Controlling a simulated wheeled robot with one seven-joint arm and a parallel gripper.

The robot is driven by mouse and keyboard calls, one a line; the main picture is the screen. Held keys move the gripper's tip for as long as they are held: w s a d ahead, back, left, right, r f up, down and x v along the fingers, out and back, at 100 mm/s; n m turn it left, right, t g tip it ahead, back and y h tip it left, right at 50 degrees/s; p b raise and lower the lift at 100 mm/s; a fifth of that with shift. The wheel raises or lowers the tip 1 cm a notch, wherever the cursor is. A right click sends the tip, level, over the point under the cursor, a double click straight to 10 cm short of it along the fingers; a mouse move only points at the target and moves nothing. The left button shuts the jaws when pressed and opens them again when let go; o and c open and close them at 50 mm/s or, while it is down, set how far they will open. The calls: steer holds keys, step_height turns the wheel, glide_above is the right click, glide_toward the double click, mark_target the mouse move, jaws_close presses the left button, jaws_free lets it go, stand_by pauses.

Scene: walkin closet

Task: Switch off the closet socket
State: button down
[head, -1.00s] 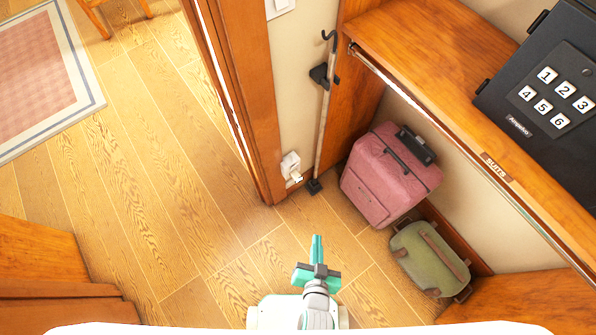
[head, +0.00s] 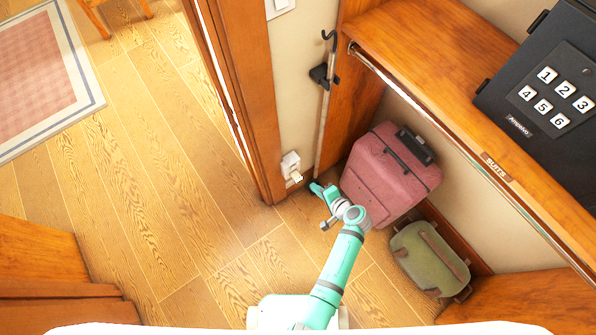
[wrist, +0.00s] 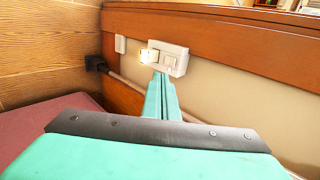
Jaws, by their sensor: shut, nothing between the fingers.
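The closet socket (head: 290,163) is a white plate low on the narrow wall beside the door frame. A pale plug-like piece (head: 297,177) sticks out at its lower end. In the wrist view the socket (wrist: 168,58) shows a rocker-like part, with a brightly glowing piece (wrist: 148,55) at its left. My gripper (head: 315,188) is shut and empty, low down, just right of and below the socket in the head view. In the wrist view my teal fingertips (wrist: 160,78) point at the socket's lower edge. I cannot tell whether they touch it.
A thin pole (head: 325,110) in a black holder stands just right of the socket. A pink suitcase (head: 385,180) stands close to my gripper, with a green bag (head: 430,258) in front. A wooden shelf (head: 420,60) carries a black safe (head: 550,90).

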steer(key=shift+w+a, duration=0.1)
steer(key=shift+w, duration=0.05)
glide_toward(293, 167)
steer(key=shift+s+f+x, duration=0.1)
steer(key=shift+f+x, duration=0.05)
steer(key=shift+x, duration=1.4)
steer(key=shift+s+f+x, duration=0.1)
steer(key=shift+f+x, duration=0.1)
steer(key=shift+x, duration=1.35)
steer(key=shift+w+a+r, duration=0.1)
steer(key=shift+w+r, duration=0.05)
steer(key=shift+w, duration=0.2)
steer(key=shift+r, duration=0.15)
steer(key=shift+r, duration=0.65)
